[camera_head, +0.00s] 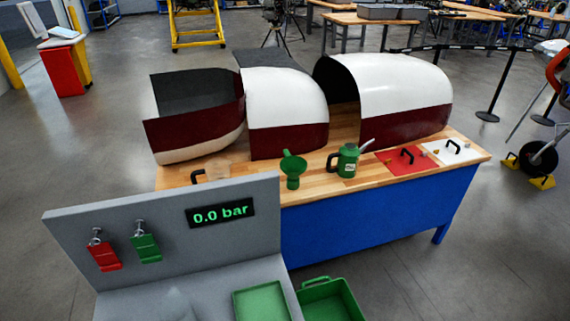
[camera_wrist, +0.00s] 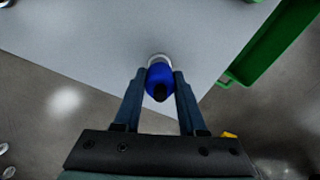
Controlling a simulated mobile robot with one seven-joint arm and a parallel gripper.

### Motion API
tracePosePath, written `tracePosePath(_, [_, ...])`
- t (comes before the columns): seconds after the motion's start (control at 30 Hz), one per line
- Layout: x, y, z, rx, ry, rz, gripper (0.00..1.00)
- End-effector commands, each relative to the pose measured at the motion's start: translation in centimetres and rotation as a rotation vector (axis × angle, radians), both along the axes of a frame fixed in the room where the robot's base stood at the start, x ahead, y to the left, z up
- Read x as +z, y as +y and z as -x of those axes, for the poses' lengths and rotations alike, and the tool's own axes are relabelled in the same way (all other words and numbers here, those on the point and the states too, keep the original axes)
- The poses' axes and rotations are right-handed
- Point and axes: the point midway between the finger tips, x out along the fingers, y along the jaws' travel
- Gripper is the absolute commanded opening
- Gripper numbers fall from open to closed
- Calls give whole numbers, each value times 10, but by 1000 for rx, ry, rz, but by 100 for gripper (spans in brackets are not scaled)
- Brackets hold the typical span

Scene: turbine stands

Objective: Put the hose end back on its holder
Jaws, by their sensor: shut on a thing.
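My gripper (camera_wrist: 160,75) shows in the wrist view, its two dark fingers shut on a blue piece (camera_wrist: 160,85) with a pale ring at its far end and a dark round centre. This looks like the hose end. It is over the grey surface (camera_wrist: 90,30), near that surface's edge; I cannot tell whether it touches. No hose run is clearly visible. I cannot make out the holder for sure in either view. The head view does not show my gripper or the blue piece.
A grey panel (camera_head: 165,207) reads 0.0 bar, with red (camera_head: 104,256) and green (camera_head: 146,248) tags on hooks. Green trays (camera_head: 330,286) stand at its right. Behind is a blue bench (camera_head: 370,225) with cowlings, a green jug (camera_head: 347,161) and a green funnel (camera_head: 292,168).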

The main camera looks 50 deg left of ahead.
Motion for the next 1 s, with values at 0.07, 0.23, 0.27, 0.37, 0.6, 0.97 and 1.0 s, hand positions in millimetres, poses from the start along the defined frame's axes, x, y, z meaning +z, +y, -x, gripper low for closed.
tracePosePath(0.07, [-9,-4,5,0,9,5,0])
tracePosePath(0.23, [-10,-4,6,0,10,7,0])
tracePosePath(0.27, [-10,-5,6,0,10,7,0])
tracePosePath(0.37, [-10,-4,5,0,9,6,58])
tracePosePath(0.6, [-7,-3,4,0,7,5,75])
tracePosePath(0.97, [-5,-2,3,0,6,4,85])
tracePosePath(1.0, [-4,-2,3,0,5,4,85])
